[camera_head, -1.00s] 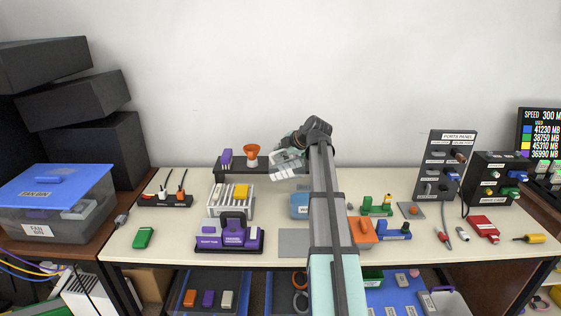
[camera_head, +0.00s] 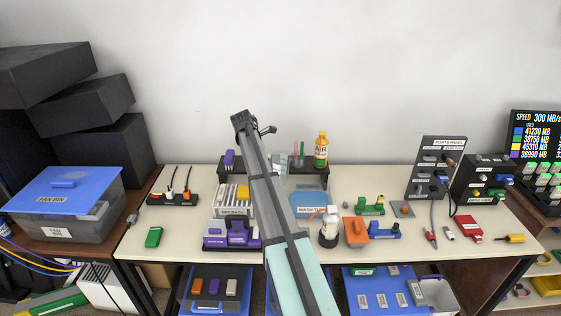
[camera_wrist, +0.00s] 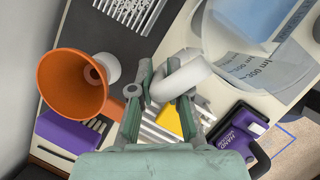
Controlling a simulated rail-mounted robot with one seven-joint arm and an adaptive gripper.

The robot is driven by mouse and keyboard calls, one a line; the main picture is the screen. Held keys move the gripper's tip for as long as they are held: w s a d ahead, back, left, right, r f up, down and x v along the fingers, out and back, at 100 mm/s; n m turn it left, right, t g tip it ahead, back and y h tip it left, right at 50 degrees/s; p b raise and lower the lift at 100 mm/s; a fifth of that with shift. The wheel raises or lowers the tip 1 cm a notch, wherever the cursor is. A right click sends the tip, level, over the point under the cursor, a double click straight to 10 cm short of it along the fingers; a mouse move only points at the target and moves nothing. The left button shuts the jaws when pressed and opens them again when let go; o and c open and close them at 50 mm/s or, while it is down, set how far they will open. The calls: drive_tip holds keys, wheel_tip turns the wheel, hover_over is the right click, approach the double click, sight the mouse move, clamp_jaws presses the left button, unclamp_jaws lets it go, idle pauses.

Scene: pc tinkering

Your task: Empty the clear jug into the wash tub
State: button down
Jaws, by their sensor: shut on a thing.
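The clear jug (camera_wrist: 225,35) is at the upper right of the wrist view, with printed volume marks and a white loop handle (camera_wrist: 182,80). My gripper (camera_wrist: 164,88) is shut on this handle. In the head view, part of the jug (camera_head: 281,166) shows right of my arm, in front of the back shelf; my gripper is mostly hidden there. The blue wash tub (camera_head: 311,198) stands on the table, right of my arm and lower in the picture than the jug. I cannot tell how much liquid the jug holds.
An orange funnel (camera_wrist: 72,85) is close to my gripper's left in the wrist view. The dry rack (camera_head: 233,206) and a purple device (camera_head: 232,233) are left.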

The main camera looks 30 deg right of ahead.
drive_tip(key=shift+w+f+g, duration=0.1)
drive_tip(key=shift+f+g, duration=0.2)
drive_tip(key=shift+f, duration=0.05)
drive_tip(key=w+a+r+p, duration=0.3)
drive_tip(key=w+r, duration=0.1)
drive_tip(key=shift+w+a, duration=0.3)
drive_tip(key=shift+w, duration=0.1)
drive_tip(key=shift+d, duration=0.1)
idle(0.4)
